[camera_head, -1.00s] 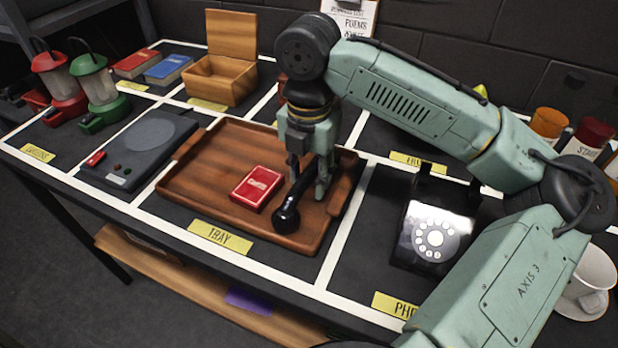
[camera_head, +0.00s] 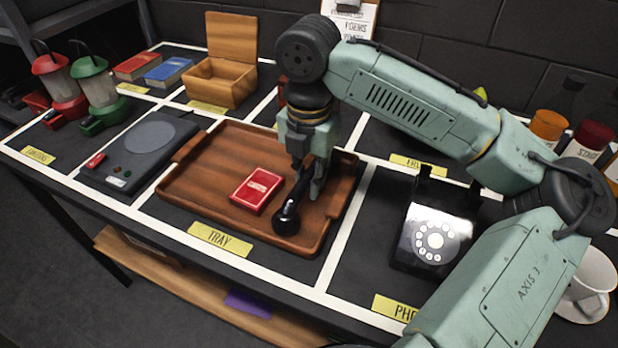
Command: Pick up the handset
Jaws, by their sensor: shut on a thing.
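The black handset (camera_head: 288,219) is at the right part of the brown wooden tray (camera_head: 200,205), beside the red card box. My gripper (camera_head: 306,186) points down over the tray and is shut on the handset's grip. The handset's far end is hidden behind my gripper. I cannot tell whether the handset touches the tray. The black rotary telephone (camera_head: 436,235) stands right of the tray, with its cradle empty.
A red card box (camera_head: 257,190) lies in the tray, close left of the handset. A grey device (camera_head: 140,150) sits left of the tray. An open wooden box (camera_head: 220,85) and two lanterns (camera_head: 95,85) stand farther back. A white cup (camera_head: 590,280) is at the right edge.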

